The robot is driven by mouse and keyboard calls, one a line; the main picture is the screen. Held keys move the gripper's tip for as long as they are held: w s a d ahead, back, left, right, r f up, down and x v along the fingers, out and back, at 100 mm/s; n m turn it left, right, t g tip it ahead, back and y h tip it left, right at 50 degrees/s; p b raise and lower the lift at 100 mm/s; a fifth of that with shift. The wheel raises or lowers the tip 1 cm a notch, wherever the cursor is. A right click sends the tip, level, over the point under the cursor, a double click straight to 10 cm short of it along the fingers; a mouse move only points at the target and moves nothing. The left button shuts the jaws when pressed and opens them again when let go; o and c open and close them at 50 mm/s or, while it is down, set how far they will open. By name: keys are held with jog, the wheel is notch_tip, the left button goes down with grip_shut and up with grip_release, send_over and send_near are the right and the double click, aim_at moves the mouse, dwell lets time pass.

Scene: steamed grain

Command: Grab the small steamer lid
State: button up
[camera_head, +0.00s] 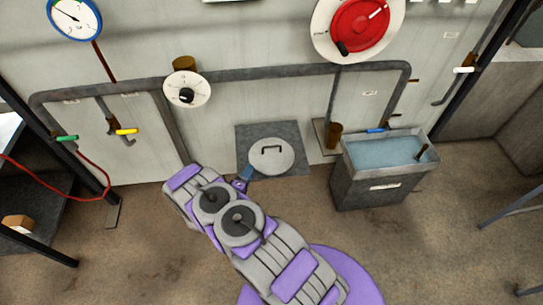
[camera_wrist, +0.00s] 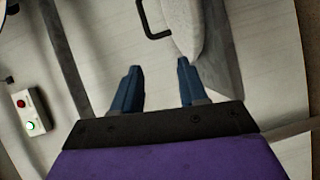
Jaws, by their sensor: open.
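The small steamer lid (camera_head: 272,164) is round and pale grey, with a dark bar handle (camera_head: 271,149). It sits on a dark square plate (camera_head: 297,133) low against the wall in the head view. In the wrist view, part of the lid (camera_wrist: 187,28) and its handle (camera_wrist: 145,24) show at the top, beyond the fingertips. My gripper (camera_wrist: 158,66) is open, with two blue fingers apart and nothing between them. In the head view, my gripper (camera_head: 245,176) is at the lid's lower left, partly hidden by my arm. Whether it touches the lid is unclear.
A grey bin of water (camera_head: 371,188) stands right of the lid. Pipes (camera_head: 270,72) run along the wall, with a white dial (camera_head: 187,90) and red wheel (camera_head: 352,25) above. A box with red and green buttons (camera_wrist: 30,112) shows in the wrist view.

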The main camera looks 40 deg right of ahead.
jog(key=s+h, duration=0.1)
jog(key=s, duration=0.1)
jog(key=b, duration=0.2)
send_near(272, 147)
jog(key=shift+n, duration=0.4)
jog(key=w+d, duration=0.1)
jog(key=w+d+f, duration=0.1)
jog(key=w+d, duration=0.1)
jog(key=d, duration=0.1)
jog(key=shift+d+f, duration=0.1)
jog(key=shift+f, duration=0.1)
jog(key=shift+r+b+x, duration=0.15)
jog(key=shift+b+x, duration=0.25)
jog(key=shift+x, duration=0.9)
jog(key=shift+r+b+x, duration=0.1)
jog(key=shift+b+x, duration=0.25)
jog(key=shift+x, duration=0.95)
jog(key=shift+s+d, duration=0.1)
jog(key=shift+s, duration=0.1)
jog(key=shift+c, duration=0.4)
grip_shut()
jog(key=shift+s+f, duration=0.1)
jog(key=shift+f, duration=0.05)
